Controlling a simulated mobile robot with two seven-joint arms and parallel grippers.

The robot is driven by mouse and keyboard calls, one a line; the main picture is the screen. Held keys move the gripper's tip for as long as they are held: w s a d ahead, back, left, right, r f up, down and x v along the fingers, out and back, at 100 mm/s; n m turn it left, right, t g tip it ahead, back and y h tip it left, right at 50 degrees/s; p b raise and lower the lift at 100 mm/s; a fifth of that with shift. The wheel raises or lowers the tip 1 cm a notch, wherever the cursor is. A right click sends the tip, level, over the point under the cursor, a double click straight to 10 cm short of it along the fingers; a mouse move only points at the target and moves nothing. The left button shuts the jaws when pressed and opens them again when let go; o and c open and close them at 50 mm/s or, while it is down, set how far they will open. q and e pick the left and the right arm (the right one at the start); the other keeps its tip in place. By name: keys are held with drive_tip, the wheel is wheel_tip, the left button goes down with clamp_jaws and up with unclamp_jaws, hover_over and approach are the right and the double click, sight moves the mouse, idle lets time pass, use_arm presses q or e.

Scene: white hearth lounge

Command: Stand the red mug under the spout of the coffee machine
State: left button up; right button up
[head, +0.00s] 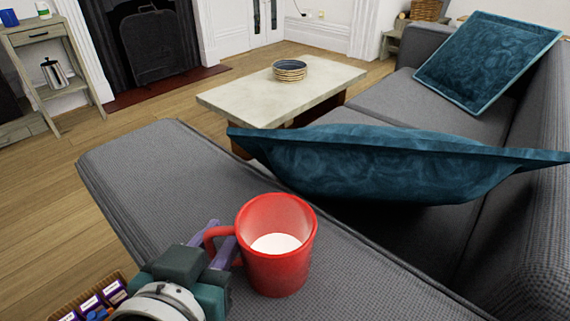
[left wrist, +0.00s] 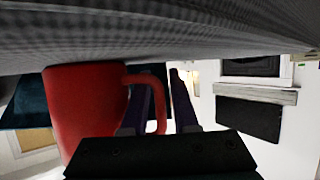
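The red mug (head: 277,255) stands upright on the grey sofa's seat (head: 160,165), with a pale patch at its inside bottom. Its handle points left, towards my left gripper (head: 217,240). In the left wrist view, which is upside down, the mug (left wrist: 85,110) is at the left with its base against the grey fabric. The purple fingers of my left gripper (left wrist: 163,90) lie on either side of the handle's outer bar, one within the loop. A gap shows beside the bar, so the gripper looks open. No coffee machine is recognisable. My right gripper is out of view.
A large teal cushion (head: 380,170) lies just behind the mug, another (head: 485,60) further back. A low table (head: 235,100) holds stacked plates (head: 289,70). A shelf unit (head: 45,35) with a metal pot (head: 54,73) stands left. A box of small packets (head: 95,300) is at lower left.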

use_arm(q)
clamp_jaws()
drive_tip(key=shift+r, duration=0.1)
idle(1.2)
